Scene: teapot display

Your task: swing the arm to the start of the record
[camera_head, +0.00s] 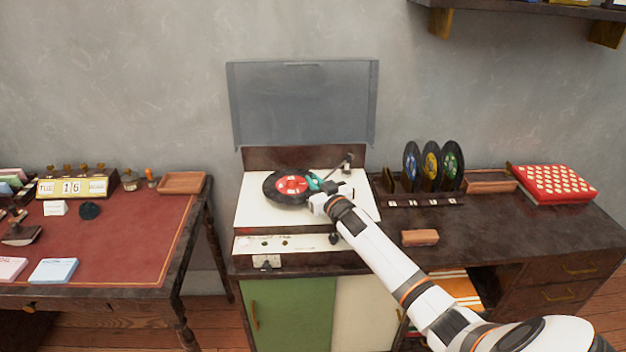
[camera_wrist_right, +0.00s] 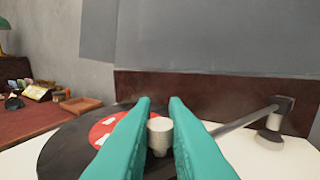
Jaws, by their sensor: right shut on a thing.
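The black record with a red label (camera_head: 277,198) lies on the white turntable deck (camera_head: 255,214); it also shows in the right wrist view (camera_wrist_right: 62,150). The tonearm (camera_wrist_right: 243,121) runs left from its pivot at the deck's back right; its pivot end shows in the head view (camera_head: 347,160). My right gripper (camera_head: 318,183) is low over the record's right side. In the wrist view its teal fingers (camera_wrist_right: 160,102) are shut on the white cylindrical end piece of the tonearm (camera_wrist_right: 160,134). The fingers partly hide the record and the arm's end. My left gripper is not in view.
The clear lid (camera_head: 303,105) stands open behind the deck. A rack of several records (camera_head: 430,200) and a red box (camera_head: 553,184) stand to the right. A brown block (camera_head: 420,237) lies in front of the rack. A red-topped desk (camera_head: 120,235) is at left.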

